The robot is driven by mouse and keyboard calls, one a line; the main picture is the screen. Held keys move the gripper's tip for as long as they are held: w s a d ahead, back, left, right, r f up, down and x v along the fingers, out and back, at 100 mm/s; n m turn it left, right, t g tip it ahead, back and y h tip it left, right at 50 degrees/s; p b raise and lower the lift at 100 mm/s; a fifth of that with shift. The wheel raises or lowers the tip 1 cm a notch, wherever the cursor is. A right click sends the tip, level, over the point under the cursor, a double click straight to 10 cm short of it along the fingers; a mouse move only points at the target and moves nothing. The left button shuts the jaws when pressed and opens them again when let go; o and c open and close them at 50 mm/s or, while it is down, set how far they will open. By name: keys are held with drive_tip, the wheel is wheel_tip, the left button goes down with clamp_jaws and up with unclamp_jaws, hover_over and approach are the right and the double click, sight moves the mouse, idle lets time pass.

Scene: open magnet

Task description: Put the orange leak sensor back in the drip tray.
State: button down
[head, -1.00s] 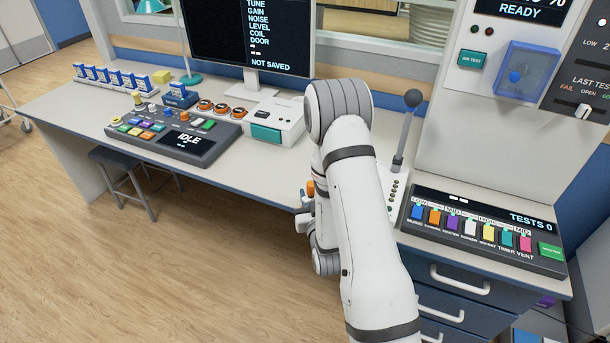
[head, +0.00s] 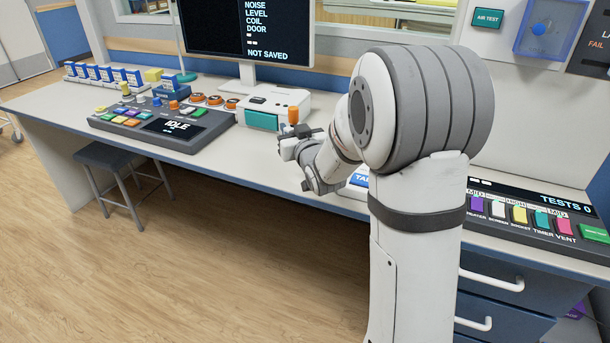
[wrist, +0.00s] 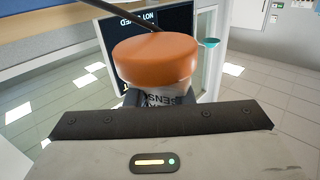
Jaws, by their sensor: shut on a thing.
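The orange leak sensor (wrist: 155,60) has an orange round cap and a pale body with dark lettering, partly readable as "SENS", in the wrist view. In the head view its orange top (head: 293,116) stands up from my gripper (head: 290,146). My gripper is shut on the sensor and holds it about upright near the desk's front edge, in front of the white box with a teal front. Its lower body is hidden by the gripper. I cannot make out a drip tray in either view.
The white box (head: 275,104), the console reading IDLE (head: 165,126) and several orange-ringed pieces (head: 215,100) stand on the desk left of my gripper. A monitor (head: 250,30) is behind. The button panel (head: 540,215) is at right. A stool (head: 105,158) stands below.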

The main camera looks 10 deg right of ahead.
wheel_tip(320, 180, down, 10)
drive_tip(key=shift+r+b, duration=0.2)
drive_tip(key=shift+b, duration=0.75)
drive_tip(key=shift+f, duration=0.1)
drive_tip(key=c, duration=1.3)
unclamp_jaws()
drive_tip(key=shift+o, duration=0.2)
